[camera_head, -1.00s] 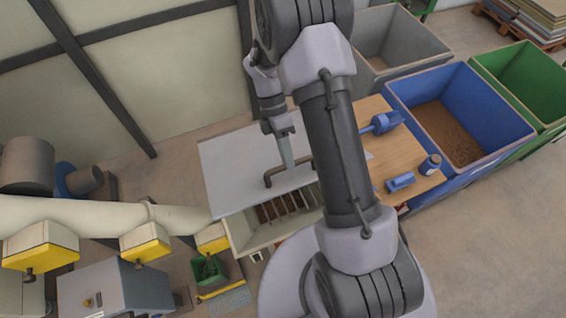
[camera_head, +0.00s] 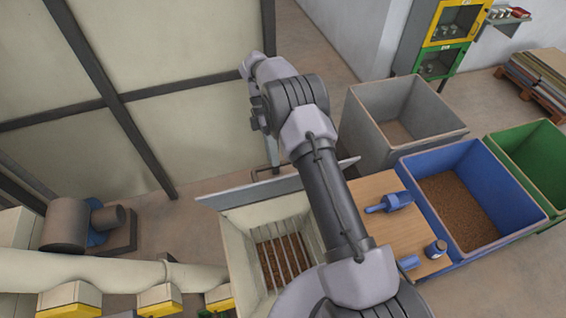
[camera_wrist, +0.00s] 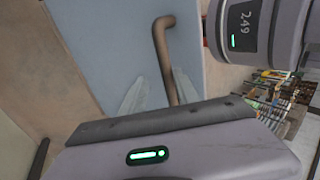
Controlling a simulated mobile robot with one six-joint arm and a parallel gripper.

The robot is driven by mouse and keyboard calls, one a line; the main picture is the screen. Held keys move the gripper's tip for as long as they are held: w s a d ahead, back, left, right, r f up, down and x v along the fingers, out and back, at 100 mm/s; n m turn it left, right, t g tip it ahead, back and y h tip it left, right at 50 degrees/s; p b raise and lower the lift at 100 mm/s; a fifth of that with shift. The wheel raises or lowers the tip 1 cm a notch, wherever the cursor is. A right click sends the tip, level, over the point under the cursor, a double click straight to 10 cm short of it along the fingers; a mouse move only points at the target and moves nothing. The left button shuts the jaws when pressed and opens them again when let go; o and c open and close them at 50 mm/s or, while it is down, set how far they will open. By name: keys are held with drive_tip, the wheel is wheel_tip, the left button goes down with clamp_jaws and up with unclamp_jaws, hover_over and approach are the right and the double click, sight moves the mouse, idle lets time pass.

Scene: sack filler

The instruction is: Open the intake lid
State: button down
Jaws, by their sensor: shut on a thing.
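The intake lid (camera_head: 235,197) is a flat pale grey panel hinged on the intake box (camera_head: 240,258). It stands steeply tilted up, almost edge-on in the head view, and the box's mouth with its bar grate (camera_head: 282,258) is uncovered. The brown bar handle (camera_head: 262,173) sticks out on the lid's far side. In the wrist view my gripper (camera_wrist: 160,92) has its two pale fingers on either side of the handle (camera_wrist: 162,50), shut on it, with the lid face (camera_wrist: 105,45) behind. My arm hides part of the lid and box in the head view.
Grey (camera_head: 372,125), blue (camera_head: 500,160) and green (camera_head: 505,150) bins stand beyond. A pale pipe (camera_head: 110,270) runs along the left.

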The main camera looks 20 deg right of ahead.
drive_tip(key=shift+w+d+f, duration=0.1)
drive_tip(key=shift+w+f, duration=0.25)
drive_tip(key=shift+w, duration=0.45)
drive_tip(key=shift+w+f, duration=0.1)
drive_tip(key=shift+w, duration=0.2)
drive_tip(key=c, duration=1.4)
unclamp_jaws()
drive_tip(key=shift+w, duration=0.1)
drive_tip(key=shift+o, duration=0.2)
drive_tip(key=s+r+b, duration=0.2)
drive_tip(key=s+b, duration=0.1)
drive_tip(key=s, duration=0.5)
drive_tip(key=s+r+b, duration=0.3)
drive_tip(key=s, duration=0.4)
drive_tip(key=shift+s+b, duration=0.35)
drive_tip(key=shift+w+d, duration=0.1)
